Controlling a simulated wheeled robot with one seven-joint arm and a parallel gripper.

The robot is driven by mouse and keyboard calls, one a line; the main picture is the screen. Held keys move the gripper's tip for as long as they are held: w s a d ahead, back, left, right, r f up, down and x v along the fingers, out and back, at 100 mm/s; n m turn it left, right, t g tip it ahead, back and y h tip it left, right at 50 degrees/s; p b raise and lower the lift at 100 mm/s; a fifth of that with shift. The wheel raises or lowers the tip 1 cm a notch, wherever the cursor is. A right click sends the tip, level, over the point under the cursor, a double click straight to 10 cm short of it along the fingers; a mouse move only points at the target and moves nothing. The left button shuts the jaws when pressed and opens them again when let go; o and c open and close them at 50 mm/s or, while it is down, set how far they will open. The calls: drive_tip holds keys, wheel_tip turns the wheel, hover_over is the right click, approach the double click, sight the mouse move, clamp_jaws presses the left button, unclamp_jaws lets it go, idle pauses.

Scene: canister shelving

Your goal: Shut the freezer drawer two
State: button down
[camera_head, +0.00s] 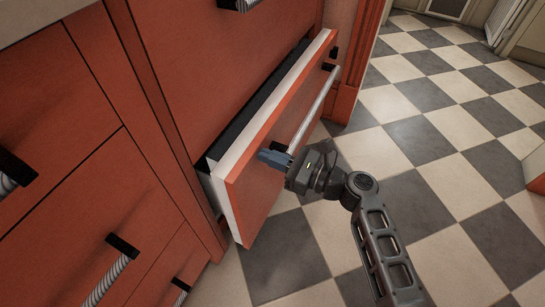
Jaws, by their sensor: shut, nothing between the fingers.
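A red-fronted drawer with a white edge (255,198) is pulled partly out of the red cabinet, low down. A dark gap shows along its top, between the drawer front and the cabinet. A long metal bar handle (313,109) runs along its front. My gripper (266,156) is in front of the drawer face, near the handle's lower left end, with its fingers pointing at the front. The fingers are shut and empty. I cannot tell whether the fingertips touch the drawer front. No number shows on the drawer.
Red cabinet drawers with handles (112,268) stand at the left, shut. Another handle (238,4) is above the open drawer. The checkered floor (440,130) at the right is clear. A red cabinet corner (537,170) stands at the far right edge.

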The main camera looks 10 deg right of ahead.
sight(231, 142)
drive_tip(key=b+x, duration=0.1)
drive_tip(key=x, duration=0.8)
drive_tip(key=shift+w+a, duration=0.2)
drive_tip(key=shift+a, duration=0.15)
drive_tip(key=shift+w+a+r, duration=0.15)
drive_tip(key=shift+w+a, duration=0.05)
drive_tip(key=shift+a, duration=0.05)
drive_tip(key=shift+a, duration=0.1)
